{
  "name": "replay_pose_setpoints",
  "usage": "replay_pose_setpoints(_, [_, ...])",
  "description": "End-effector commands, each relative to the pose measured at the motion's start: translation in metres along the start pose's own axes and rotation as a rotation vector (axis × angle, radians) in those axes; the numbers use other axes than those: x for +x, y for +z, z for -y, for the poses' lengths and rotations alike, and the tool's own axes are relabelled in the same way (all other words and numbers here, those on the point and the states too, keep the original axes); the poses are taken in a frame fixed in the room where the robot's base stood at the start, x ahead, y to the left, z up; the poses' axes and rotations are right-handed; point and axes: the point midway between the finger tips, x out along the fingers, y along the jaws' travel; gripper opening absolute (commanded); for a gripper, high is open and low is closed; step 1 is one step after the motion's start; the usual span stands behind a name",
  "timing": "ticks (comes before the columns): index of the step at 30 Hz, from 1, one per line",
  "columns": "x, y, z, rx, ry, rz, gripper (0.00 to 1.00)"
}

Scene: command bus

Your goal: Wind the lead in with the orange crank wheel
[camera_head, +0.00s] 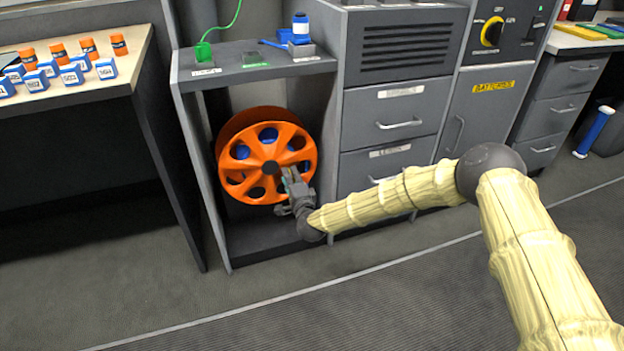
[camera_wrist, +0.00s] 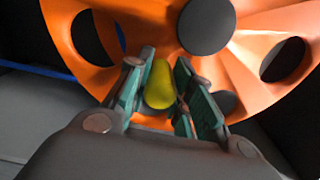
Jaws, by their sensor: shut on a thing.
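The orange crank wheel (camera_head: 254,183) stands upright in the open bay under a grey shelf. It has round holes, a dark hub, and blue showing behind it. In the wrist view the wheel (camera_wrist: 135,25) fills the upper part, with its dark hub (camera_wrist: 205,25) near the top. My gripper (camera_head: 291,178) is at the wheel's lower right. In the wrist view my gripper (camera_wrist: 170,95) is shut on a yellow crank handle (camera_wrist: 160,85) between its green-padded fingers. A green lead (camera_head: 235,18) rises from a green plug (camera_head: 203,52) on the shelf top.
The bay's left side panel (camera_head: 200,170) and the grey drawers (camera_head: 400,120) flank the wheel closely. The floor (camera_head: 130,290) in front is clear.

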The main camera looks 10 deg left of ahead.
Motion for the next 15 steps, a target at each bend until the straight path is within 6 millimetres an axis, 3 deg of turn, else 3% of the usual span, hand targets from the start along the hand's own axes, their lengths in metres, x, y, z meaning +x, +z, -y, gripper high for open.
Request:
replay_pose_setpoints(5, [0.003,0.017,-0.003,0.027,0.002,0.019,0.00])
replay_pose_setpoints(15, [0.003,0.020,-0.002,0.030,0.002,0.023,0.00])
